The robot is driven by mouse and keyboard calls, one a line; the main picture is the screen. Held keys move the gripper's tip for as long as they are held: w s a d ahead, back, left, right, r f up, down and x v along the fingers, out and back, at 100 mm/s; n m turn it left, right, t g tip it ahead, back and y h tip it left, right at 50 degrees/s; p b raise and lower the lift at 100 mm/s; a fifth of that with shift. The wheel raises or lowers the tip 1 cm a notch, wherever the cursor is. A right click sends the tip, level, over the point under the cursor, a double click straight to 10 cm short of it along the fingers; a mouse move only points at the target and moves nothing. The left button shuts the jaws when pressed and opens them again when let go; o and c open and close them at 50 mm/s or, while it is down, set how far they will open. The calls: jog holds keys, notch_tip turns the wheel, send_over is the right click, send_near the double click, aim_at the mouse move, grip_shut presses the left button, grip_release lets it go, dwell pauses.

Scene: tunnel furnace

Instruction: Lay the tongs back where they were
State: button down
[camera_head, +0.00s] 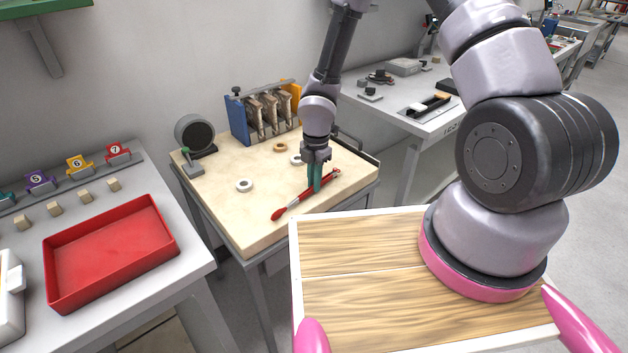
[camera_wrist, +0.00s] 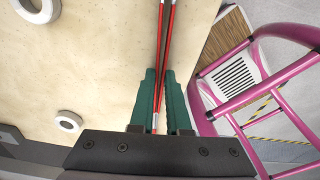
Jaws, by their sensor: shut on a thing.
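The red tongs (camera_head: 292,206) lie level at the front right of the cream-topped table (camera_head: 225,215), in the head view. My gripper (camera_head: 315,188) points straight down over them, its green fingers shut on the tongs. In the wrist view the tongs (camera_wrist: 170,25) run from the top edge down between the two fingers (camera_wrist: 160,75). The fingers hide part of the tongs. I cannot tell whether the tongs touch the tabletop or hang just above it.
White rings (camera_head: 244,186) and a tan ring (camera_head: 280,147) lie on the table. A blue-ended rack (camera_head: 262,115) and a round black device (camera_head: 195,133) stand at the back. A red tray (camera_head: 110,250) is on the left bench.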

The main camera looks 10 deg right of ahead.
jog(key=c, duration=0.8)
grip_release()
jog(key=d+r+m+t+h, duration=0.1)
jog(key=d+r+m, duration=0.35)
jog(key=r, duration=0.65)
jog(key=d+r+m+t, duration=0.1)
jog(key=d+r+m, duration=0.35)
jog(key=r, duration=0.55)
jog(key=d+r+m+t+h, duration=0.1)
jog(key=d+r+m, duration=0.35)
jog(key=r, duration=0.65)
jog(key=s+d+r+m+t+y, duration=0.1)
jog(key=s+r+m, duration=0.3)
jog(key=r+m, duration=0.1)
jog(key=s+d+r+m+t+y, duration=0.1)
jog(key=s+r+m+t, duration=0.1)
jog(key=s+r+m, duration=0.3)
jog(key=s+d+r+m+t+y, duration=0.1)
jog(key=s+d+r+m, duration=0.1)
jog(key=s+r+m, duration=0.2)
jog(key=shift+s+r+m+t+y, duration=0.15)
jog(key=shift+r+m, duration=0.5)
jog(key=shift+m, duration=0.15)
jog(key=shift+s+r+m+t+y, duration=0.15)
jog(key=shift+r+m, duration=0.5)
jog(key=shift+m, duration=0.1)
